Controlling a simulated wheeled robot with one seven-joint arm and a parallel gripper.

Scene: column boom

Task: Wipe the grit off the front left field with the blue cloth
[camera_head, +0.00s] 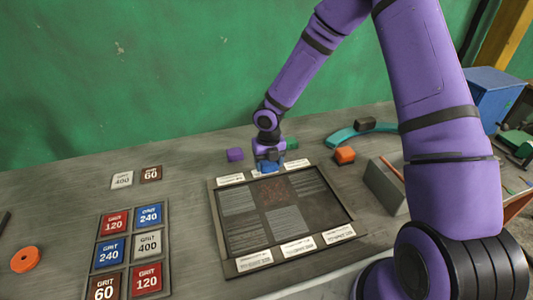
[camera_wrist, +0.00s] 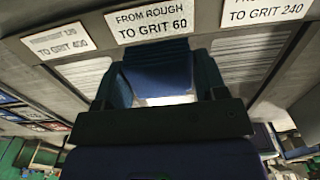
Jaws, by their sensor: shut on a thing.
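My gripper (camera_head: 268,157) is at the back edge of the dark framed board (camera_head: 222,262), near its middle. It is shut on the blue cloth (camera_head: 270,168), which is low over the board; contact cannot be told. In the wrist view the cloth (camera_wrist: 157,62) shows between the fingers, below the label "FROM ROUGH TO GRIT 60". The front left field (camera_head: 247,238) is dark with faint streaks; grit on it is too fine to tell. Reddish specks show on the back middle field (camera_head: 274,189), just in front of the cloth.
A grey bin (camera_head: 385,187) stands close on the right.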

